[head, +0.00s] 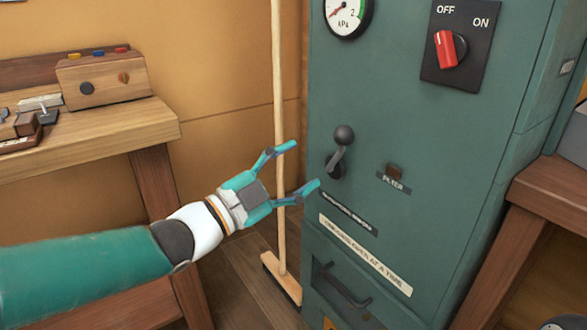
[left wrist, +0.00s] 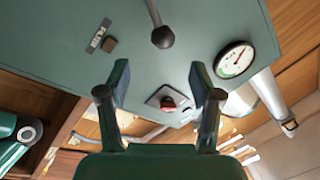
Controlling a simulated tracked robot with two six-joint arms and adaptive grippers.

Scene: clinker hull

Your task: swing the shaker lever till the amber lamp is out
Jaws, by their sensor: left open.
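The shaker lever (head: 341,152) is a grey arm with a dark ball knob, on the front of the green cabinet, its knob end pointing up. It also shows at the top of the left wrist view (left wrist: 163,36). A small square lamp (head: 394,170) sits to its right above a label that seems to read FILTER; it looks dull brown, with no clear glow. It also shows in the left wrist view (left wrist: 111,42). My left gripper (head: 304,165) is open and empty, left of the lever and apart from it in the head view. My right gripper is out of view.
A pole with a broad foot (head: 279,120) stands behind my left gripper, left of the cabinet (head: 470,180). The cabinet bears a gauge (head: 347,14), a red OFF/ON switch (head: 447,48) and a lower drawer handle (head: 342,288). Wooden benches stand at left (head: 120,128) and right (head: 550,190).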

